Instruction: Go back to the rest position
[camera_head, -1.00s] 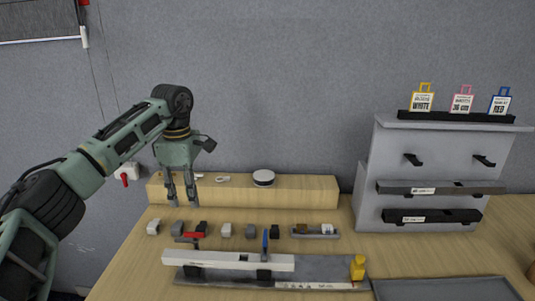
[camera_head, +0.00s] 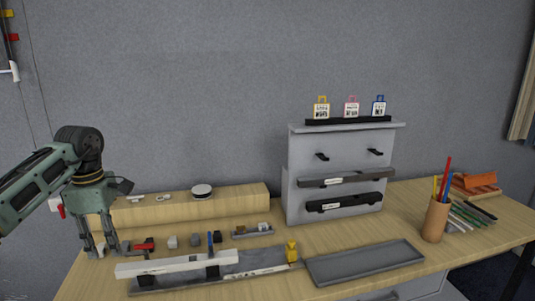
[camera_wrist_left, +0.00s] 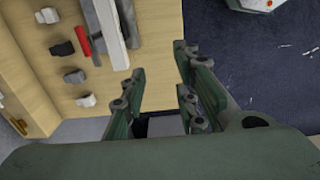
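My left gripper (camera_head: 103,245) shows at the left of the head view, fingers pointing down by the left end of the table (camera_head: 440,262). In the left wrist view its two fingers (camera_wrist_left: 160,95) stand apart with nothing held between them; the floor and the table's edge lie beyond. My left arm reaches in from the left. My right gripper shows in neither view.
Small grey blocks (camera_head: 172,242) and a long white bar (camera_head: 175,265) are near my left gripper. A wooden ledge (camera_head: 230,205) is behind. A grey stand (camera_head: 302,160) holds dark bars. A pencil cup (camera_head: 435,220) and flat tray (camera_head: 365,262) are farther right.

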